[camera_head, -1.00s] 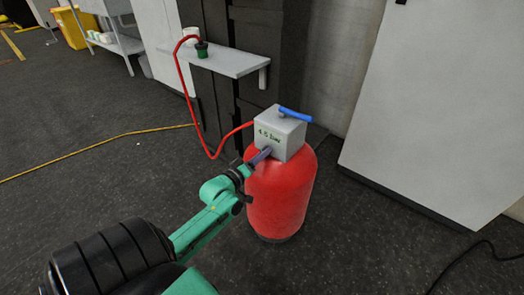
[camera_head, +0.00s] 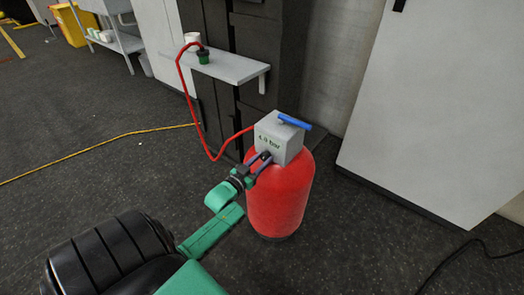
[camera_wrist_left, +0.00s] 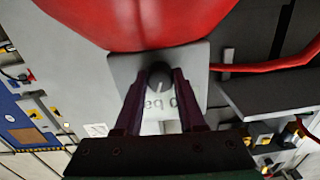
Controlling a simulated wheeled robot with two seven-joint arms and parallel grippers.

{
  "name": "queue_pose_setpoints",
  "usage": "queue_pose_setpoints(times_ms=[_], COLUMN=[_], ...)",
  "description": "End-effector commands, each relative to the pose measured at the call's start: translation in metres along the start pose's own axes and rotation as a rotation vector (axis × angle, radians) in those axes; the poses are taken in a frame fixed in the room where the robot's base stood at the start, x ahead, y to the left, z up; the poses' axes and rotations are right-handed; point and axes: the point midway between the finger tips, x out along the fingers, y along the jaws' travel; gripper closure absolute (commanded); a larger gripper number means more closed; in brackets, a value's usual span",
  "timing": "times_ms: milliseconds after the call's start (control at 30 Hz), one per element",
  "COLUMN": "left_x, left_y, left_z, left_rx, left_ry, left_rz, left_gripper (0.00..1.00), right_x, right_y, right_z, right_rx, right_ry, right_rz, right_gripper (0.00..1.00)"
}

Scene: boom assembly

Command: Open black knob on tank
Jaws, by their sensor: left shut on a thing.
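The red tank (camera_head: 280,198) stands upright on the floor with a grey box (camera_head: 284,138) on top. The box front carries a pressure reading that looks like "4.0 bar", and a blue handle (camera_head: 294,121) sits on its top. The black knob (camera_wrist_left: 160,75) is on the box front, with a light pointer mark. My left gripper (camera_head: 261,162) is at the box front, its two purple fingers on either side of the knob and shut on it. It also shows in the left wrist view (camera_wrist_left: 160,79). My right gripper is not in view.
A red hose (camera_head: 188,92) runs from the box to a green fitting (camera_head: 203,57) on a grey shelf (camera_head: 232,66) behind. A yellow cable (camera_head: 110,140) lies on the floor at left. A large white panel (camera_head: 440,110) stands at right.

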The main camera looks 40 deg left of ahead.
Motion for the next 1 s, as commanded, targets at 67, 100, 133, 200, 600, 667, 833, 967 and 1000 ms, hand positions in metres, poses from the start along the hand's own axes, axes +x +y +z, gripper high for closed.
queue_pose_setpoints(times_ms=[67,100,133,200,600,667,833,967,1000], left_x=[-0.0007,-0.0007,-0.0007,-0.0007,-0.0008,-0.0008,-0.0008,-0.0005,-0.0005], left_y=[0.0006,0.0006,0.0006,0.0006,0.0005,0.0005,0.0005,0.0003,0.0002], left_z=[0.0018,0.0019,0.0019,0.0018,0.0025,0.0025,0.0024,0.0017,0.0015], left_rx=[0.035,0.053,0.065,0.089,0.13,0.13,0.129,0.129,0.129], left_ry=[-0.004,-0.004,-0.003,-0.002,-0.001,-0.001,-0.001,0.001,0.001], left_rz=[-0.001,-0.001,-0.001,-0.001,-0.002,-0.002,-0.002,-0.002,-0.002], left_gripper=[1.0,1.0,1.0,1.0,1.0,1.0,0.49,0.31,0.31], right_x=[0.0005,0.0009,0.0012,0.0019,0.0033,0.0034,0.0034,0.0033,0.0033], right_y=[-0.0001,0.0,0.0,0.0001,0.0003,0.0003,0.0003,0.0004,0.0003], right_z=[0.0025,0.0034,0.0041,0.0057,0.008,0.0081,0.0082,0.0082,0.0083], right_rx=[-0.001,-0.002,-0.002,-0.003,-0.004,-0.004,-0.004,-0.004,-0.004], right_ry=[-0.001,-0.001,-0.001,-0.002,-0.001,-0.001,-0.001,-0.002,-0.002], right_rz=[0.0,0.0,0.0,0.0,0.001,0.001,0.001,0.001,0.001], right_gripper=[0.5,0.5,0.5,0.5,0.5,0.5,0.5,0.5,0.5])
